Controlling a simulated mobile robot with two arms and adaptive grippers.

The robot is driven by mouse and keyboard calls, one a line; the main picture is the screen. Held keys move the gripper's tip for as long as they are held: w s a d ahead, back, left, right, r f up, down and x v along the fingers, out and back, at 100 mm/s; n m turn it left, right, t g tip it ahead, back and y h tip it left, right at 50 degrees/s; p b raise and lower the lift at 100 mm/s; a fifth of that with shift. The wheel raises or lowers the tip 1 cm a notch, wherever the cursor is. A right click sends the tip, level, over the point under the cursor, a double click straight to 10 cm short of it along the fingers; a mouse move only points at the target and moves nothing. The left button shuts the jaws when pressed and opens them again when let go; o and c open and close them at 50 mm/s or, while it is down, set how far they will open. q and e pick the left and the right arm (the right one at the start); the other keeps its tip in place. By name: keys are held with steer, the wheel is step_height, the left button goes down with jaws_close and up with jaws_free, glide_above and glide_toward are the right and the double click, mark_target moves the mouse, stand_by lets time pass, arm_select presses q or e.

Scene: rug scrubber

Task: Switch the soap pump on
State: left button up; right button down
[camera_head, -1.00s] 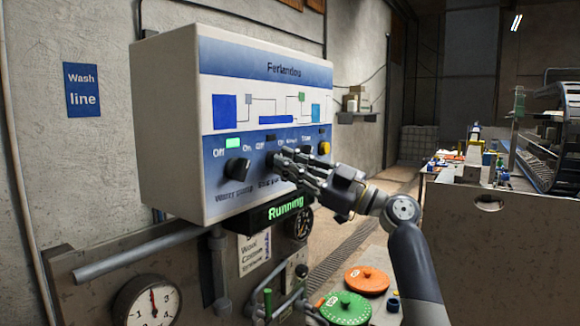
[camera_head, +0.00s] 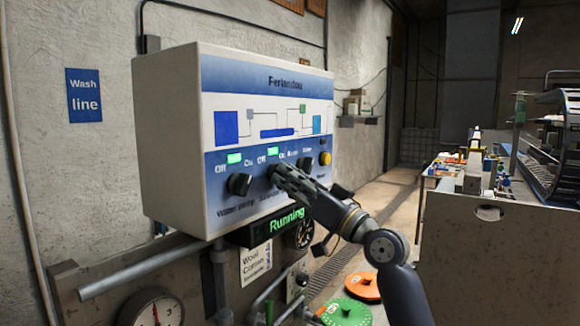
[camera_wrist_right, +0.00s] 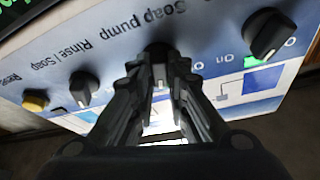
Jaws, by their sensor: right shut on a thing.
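The control panel (camera_head: 264,135) is a white box on the wall with a blue and white face. The soap pump knob (camera_wrist_right: 159,52) is a black rotary switch in the middle of its row. My right gripper (camera_head: 279,177) is shut on it; in the right wrist view the fingers (camera_wrist_right: 160,72) close from both sides and hide much of it. The lamp (camera_head: 272,152) above this knob glows green. The water pump knob (camera_head: 239,184) stands to the left, with its green lamp (camera_head: 235,158) lit. My left gripper is out of view.
The Rinse/Soap knob (camera_wrist_right: 83,88) and a yellow button (camera_head: 325,158) sit to the right on the panel. A green "Running" display (camera_head: 286,221) hangs below. Pipes, a gauge (camera_head: 155,310), and green and orange discs lie lower. A cluttered bench (camera_head: 498,240) stands at right.

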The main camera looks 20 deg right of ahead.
steer(key=shift+s+r+m+t+h+p, duration=0.15)
steer(key=shift+m+h+p, duration=0.3)
steer(key=shift+m+p, duration=0.45)
steer(key=shift+w+m+t+h+p, duration=0.15)
steer(key=shift+m+h+p, duration=0.3)
steer(key=shift+m+p, duration=0.45)
steer(key=shift+s, duration=0.1)
steer(key=c, duration=1.6)
jaws_free()
steer(key=shift+o, duration=0.2)
steer(key=v, duration=1.2)
